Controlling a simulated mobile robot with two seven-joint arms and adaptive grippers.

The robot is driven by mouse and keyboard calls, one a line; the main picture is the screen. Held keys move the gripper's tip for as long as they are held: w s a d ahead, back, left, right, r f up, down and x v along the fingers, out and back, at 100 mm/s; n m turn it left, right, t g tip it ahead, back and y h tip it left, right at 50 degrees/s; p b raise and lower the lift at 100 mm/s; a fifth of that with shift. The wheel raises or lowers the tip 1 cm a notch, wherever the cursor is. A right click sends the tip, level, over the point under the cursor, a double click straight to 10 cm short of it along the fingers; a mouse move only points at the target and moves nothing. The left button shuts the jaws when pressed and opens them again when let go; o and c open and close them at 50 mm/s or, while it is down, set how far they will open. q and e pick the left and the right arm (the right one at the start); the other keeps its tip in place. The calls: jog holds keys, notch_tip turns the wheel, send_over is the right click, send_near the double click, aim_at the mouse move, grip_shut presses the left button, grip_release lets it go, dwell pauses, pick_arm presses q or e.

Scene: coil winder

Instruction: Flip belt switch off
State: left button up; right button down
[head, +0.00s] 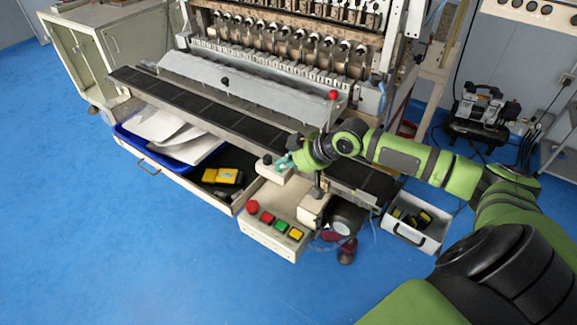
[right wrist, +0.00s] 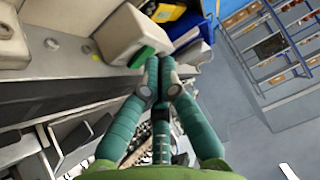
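A small off-white switch box (head: 270,173) is mounted at the front edge of the winder's dark belt, with a small dark knob on top in the head view. In the right wrist view, a pale box (right wrist: 125,33) with a green switch piece (right wrist: 141,57) on its lower face appears to be the same box. My right gripper (head: 286,162) is at the box's right side in the head view. Its teal fingers (right wrist: 158,62) are together, with no object visible between them. The tips are close beside the green piece; I cannot tell whether they touch it. My left gripper is not in view.
A control box (head: 273,231) with red, green and yellow buttons sits below. An open drawer (head: 180,170) holds papers and a yellow tool (head: 222,176). A smaller drawer (head: 416,232) stands right. The long dark belt (head: 200,105) runs behind. The blue floor in front is clear.

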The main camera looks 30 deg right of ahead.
jog(key=shift+w+f, duration=0.15)
jog(key=shift+w, duration=0.2)
jog(key=shift+w+d+f, duration=0.15)
jog(key=shift+w+d, duration=0.3)
jog(key=shift+w, duration=0.1)
jog(key=shift+d, duration=0.15)
jog(key=shift+w+d, duration=0.1)
jog(key=shift+d, duration=0.1)
jog(key=shift+r, duration=0.4)
notch_tip(320, 180, up, 4)
jog(key=p, duration=0.5)
jog(key=shift+d+r, duration=0.1)
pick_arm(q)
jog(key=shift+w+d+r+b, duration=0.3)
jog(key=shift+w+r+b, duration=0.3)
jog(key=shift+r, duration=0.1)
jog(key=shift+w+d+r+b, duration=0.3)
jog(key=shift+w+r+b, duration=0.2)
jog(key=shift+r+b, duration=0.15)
pick_arm(e)
jog(key=v, duration=0.9)
jog(key=shift+s+a, duration=0.25)
jog(key=shift+s, duration=0.2)
